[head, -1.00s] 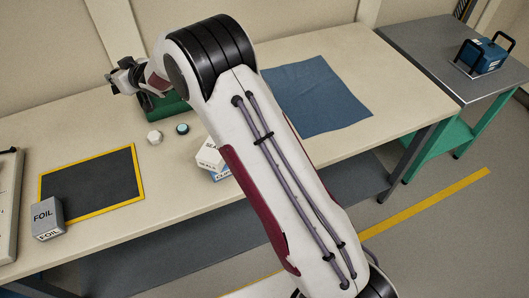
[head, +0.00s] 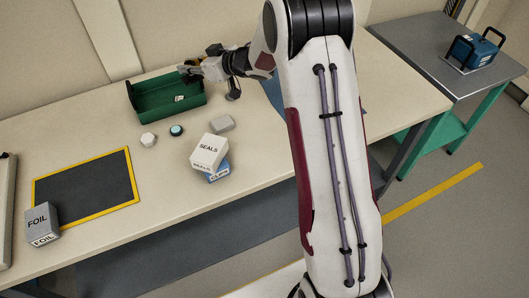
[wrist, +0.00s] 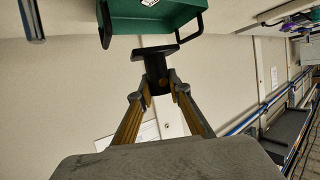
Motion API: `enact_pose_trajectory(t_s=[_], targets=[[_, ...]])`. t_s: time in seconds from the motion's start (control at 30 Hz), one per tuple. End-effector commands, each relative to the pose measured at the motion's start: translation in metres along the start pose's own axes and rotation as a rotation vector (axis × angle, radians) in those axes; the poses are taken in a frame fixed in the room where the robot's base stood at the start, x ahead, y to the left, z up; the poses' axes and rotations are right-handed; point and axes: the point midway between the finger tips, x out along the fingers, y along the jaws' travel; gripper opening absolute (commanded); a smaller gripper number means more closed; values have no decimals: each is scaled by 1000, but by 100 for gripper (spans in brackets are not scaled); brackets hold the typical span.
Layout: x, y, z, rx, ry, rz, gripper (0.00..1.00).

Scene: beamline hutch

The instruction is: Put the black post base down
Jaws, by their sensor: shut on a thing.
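My gripper (head: 200,68) is at the right end of the green tray (head: 150,108), above or just at its rim in the head view. In the wrist view my gripper (wrist: 158,92) is shut on the black post base (wrist: 156,65), a dark stem with a wider flat plate at its far end. The green tray (wrist: 150,24) shows just past that plate; I cannot tell whether they touch. The post base is small and dark in the head view, hard to tell from the fingers. A small white label lies inside the tray.
A white hexagonal piece (head: 148,140), a teal-topped round piece (head: 177,130), a grey block (head: 222,123), a SEALS box (head: 209,151) on a blue box (head: 218,172), a yellow-edged dark mat (head: 85,190) and a FOIL box (head: 41,222) stand on the bench. My arm covers much of a blue cloth (head: 268,93).

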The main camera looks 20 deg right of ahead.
Motion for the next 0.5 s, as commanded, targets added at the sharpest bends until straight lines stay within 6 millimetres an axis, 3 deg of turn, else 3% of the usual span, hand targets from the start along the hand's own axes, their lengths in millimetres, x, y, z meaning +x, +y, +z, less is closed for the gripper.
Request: enact_pose_trajectory(t_s=[0.2, 0.5], targets=[[-49, 16, 23, -10, 0, -26, 0], [-116, 18, 55, -29, 0, -74, 0]])
